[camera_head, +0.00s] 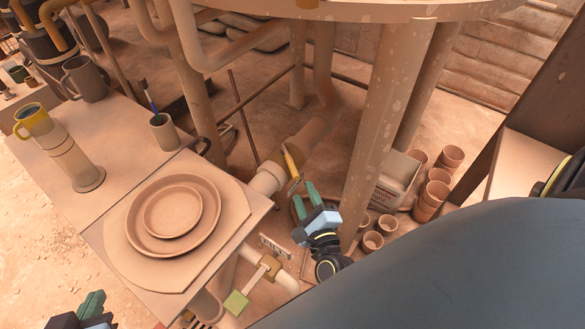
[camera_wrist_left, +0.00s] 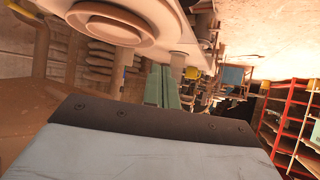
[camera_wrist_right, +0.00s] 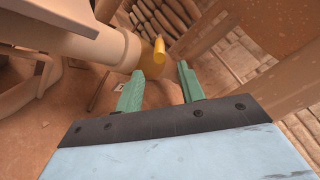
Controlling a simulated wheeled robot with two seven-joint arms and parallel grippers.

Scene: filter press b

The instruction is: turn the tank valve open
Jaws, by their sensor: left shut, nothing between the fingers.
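The tank valve's yellow lever (camera_head: 290,161) sits on the pale pipe (camera_head: 318,133) below the tank and looks crosswise to that pipe. My right gripper (camera_head: 303,196) is open and empty, just below the lever. In the right wrist view the lever (camera_wrist_right: 160,50) shows a little beyond and between the tips of the open right gripper (camera_wrist_right: 160,72); I see no contact. My left gripper (camera_head: 92,304) is shut and empty at the lower left, away from the valve. Its closed fingers also show in the left wrist view (camera_wrist_left: 162,86).
The table (camera_head: 262,208) at left holds stacked plates (camera_head: 180,245), mugs and a cylinder. A tank leg (camera_head: 375,130) stands close right of my right gripper. Several pots (camera_head: 431,197) stand beyond it.

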